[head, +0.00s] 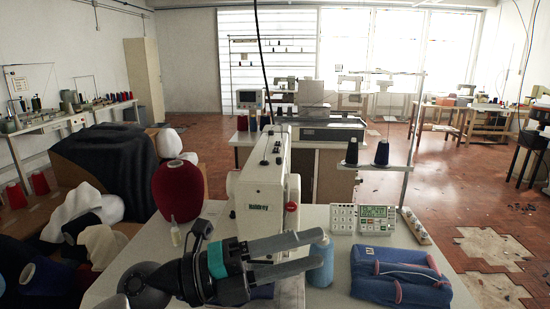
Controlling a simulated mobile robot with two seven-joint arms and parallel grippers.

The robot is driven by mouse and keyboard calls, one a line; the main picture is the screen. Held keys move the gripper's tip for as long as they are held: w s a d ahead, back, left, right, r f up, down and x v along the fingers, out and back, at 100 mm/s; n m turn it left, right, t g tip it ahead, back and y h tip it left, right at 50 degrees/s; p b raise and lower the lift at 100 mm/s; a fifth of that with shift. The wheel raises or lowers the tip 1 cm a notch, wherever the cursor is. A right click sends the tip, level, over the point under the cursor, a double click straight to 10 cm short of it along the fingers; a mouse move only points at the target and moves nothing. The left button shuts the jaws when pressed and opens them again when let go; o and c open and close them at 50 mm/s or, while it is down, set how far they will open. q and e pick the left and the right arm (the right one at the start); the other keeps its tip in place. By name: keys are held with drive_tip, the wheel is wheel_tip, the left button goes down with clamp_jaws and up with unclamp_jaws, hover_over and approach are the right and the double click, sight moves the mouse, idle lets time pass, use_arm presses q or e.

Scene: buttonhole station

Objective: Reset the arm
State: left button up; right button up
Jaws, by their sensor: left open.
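My left gripper (318,251) reaches in from the lower left over the front of the table, with its two grey fingers pointing right and spread apart. A light blue thread cone (321,276) stands at the fingertips. The fingertips overlap it in the picture, and I cannot tell whether they touch it. A teal band is around my left wrist. My right gripper is not in view.
A white sewing machine (263,195) stands behind my gripper. A dark red cone (178,191) and a small bottle (175,236) stand left of it. A control panel (362,219) and folded blue fabric (400,277) lie to the right.

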use_arm(q)
drive_tip(key=w+a+r+n+t+y, duration=0.1)
drive_tip(key=w+a+n+t+y, duration=0.3)
drive_tip(key=n+t, duration=0.5)
drive_tip(key=w+a+r+n+t+y, duration=0.15)
drive_tip(key=a+n+t+y, duration=0.25)
drive_tip(key=a+n+t, duration=0.45)
drive_tip(key=s+a+f+n+g+y, duration=0.1)
drive_tip(key=a+f+n+g+y, duration=0.2)
drive_tip(key=f+n+y, duration=0.35)
drive_tip(key=a+f+n+g+y, duration=0.2)
drive_tip(key=a+f+n+y, duration=0.3)
drive_tip(key=f, duration=0.3)
drive_tip(key=s+f+n+g, duration=0.5)
drive_tip(key=s+f+g, duration=0.8)
drive_tip(key=s+f, duration=0.7)
drive_tip(key=s+f+g, duration=0.1)
drive_tip(key=s+f, duration=0.1)
drive_tip(key=f, duration=0.8)
drive_tip(key=s+f, duration=0.2)
drive_tip(key=f, duration=0.9)
drive_tip(key=s+a+f+g+b, duration=0.1)
drive_tip(key=s+a+f, duration=0.1)
drive_tip(key=s+f, duration=1.2)
drive_tip(key=shift+s+f+m, duration=0.4)
drive_tip(key=shift+s, duration=0.35)
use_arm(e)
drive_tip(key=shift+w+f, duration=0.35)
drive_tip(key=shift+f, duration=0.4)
